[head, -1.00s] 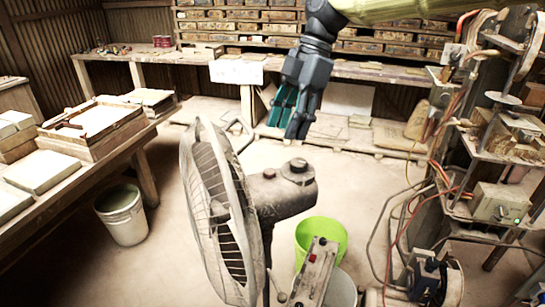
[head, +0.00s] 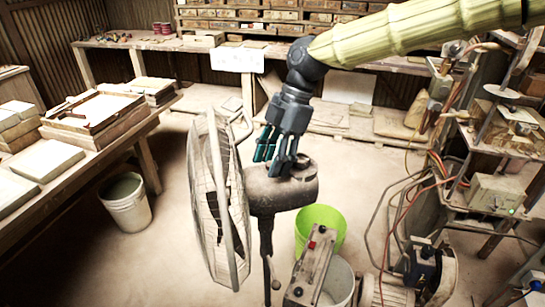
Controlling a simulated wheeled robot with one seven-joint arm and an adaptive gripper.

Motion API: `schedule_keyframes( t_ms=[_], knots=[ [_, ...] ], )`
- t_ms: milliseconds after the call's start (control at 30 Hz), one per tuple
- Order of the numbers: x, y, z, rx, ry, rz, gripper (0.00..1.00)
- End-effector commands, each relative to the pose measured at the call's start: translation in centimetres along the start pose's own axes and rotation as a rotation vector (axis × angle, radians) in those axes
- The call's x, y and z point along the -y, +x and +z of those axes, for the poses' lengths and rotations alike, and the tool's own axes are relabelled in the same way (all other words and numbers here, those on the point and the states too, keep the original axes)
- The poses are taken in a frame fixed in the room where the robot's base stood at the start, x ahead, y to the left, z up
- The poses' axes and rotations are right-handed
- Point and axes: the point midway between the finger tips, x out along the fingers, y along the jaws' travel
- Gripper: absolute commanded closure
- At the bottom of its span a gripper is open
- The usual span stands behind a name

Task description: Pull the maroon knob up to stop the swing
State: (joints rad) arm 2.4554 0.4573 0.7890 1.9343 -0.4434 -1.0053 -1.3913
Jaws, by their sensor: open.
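A dusty standing fan (head: 218,205) is in the middle of the head view, its caged face turned left. Its brown motor housing (head: 285,192) sits behind the cage on a dark pole. A small dark knob (head: 303,161) shows on top of the housing, partly hidden by my gripper; its maroon colour is hard to make out. My gripper (head: 276,160) is open and points down, with its teal-padded fingers at the top of the housing, close to the knob. I cannot tell whether they touch it.
A green bucket (head: 320,229) and a control box with a red button (head: 311,262) are below right of the fan. A workbench (head: 100,157) with tiles and a white bucket (head: 125,203) are left. A cabled rack (head: 497,194) is right.

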Motion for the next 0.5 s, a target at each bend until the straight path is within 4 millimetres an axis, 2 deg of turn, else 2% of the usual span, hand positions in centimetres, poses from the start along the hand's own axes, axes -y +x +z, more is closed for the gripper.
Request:
schedule_keyframes(
  t_ms=[100,133,367,500],
  knots=[
    [0.00,-0.03,0.00,0.000,0.000,0.000,0.55],
    [0.00,-0.03,0.00,0.000,0.000,0.000,0.58],
    [0.06,-0.01,0.02,0.000,0.001,-0.001,1.00],
    [0.14,0.03,0.04,0.000,0.001,-0.003,1.00]
  ],
)
